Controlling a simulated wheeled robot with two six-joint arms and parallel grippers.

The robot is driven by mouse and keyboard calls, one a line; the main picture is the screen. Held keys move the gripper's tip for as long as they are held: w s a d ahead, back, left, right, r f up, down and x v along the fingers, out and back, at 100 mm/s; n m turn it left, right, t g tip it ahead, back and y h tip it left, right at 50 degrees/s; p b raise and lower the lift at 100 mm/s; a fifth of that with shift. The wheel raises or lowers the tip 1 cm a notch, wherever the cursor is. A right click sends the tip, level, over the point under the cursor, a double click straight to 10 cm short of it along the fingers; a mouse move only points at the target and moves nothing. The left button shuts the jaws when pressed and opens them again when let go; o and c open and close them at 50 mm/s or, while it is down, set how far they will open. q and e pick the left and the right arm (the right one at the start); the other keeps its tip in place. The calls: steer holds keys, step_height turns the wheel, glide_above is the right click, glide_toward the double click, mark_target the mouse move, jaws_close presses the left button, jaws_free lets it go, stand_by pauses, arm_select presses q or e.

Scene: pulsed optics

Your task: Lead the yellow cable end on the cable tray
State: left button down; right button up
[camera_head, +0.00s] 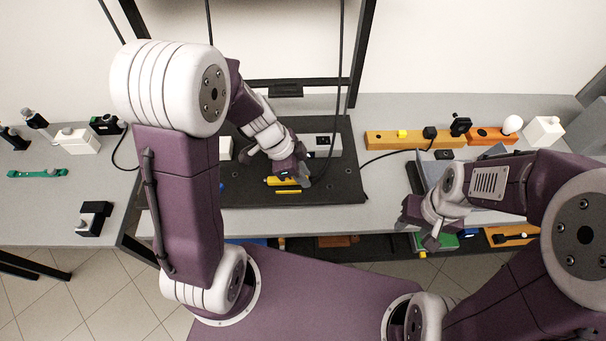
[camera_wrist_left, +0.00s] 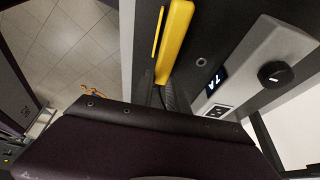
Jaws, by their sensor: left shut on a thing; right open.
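The yellow cable end (camera_head: 281,181) is at my left gripper (camera_head: 290,176), over the black board (camera_head: 225,190). In the left wrist view, the yellow cable end (camera_wrist_left: 176,38) is a long bar with a dark cable at its lower end. My left gripper is shut on it; the fingertips are mostly hidden. A thin yellow strip (camera_head: 288,192) is beside it, also in the wrist view (camera_wrist_left: 158,30). My right gripper (camera_head: 434,235) is open and empty, in front of the bench at the right. I cannot tell for sure which thing is the cable tray.
A grey box with a dial (camera_wrist_left: 255,70) stands on the board beside the yellow cable end. An orange rail (camera_head: 385,139) with small parts lies at the back right. A grey tray-like thing (camera_head: 432,163) stands behind my right gripper. A green tool (camera_head: 37,173) lies far left.

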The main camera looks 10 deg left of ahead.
arm_select(q)
steer(key=shift+f+b, duration=1.05)
steer(key=shift+b, duration=0.2)
steer(key=shift+b, duration=0.3)
steer(key=shift+s, duration=0.1)
steer(key=shift+f+b, duration=0.3)
steer(key=shift+b, duration=0.2)
steer(key=c, duration=1.2)
jaws_free()
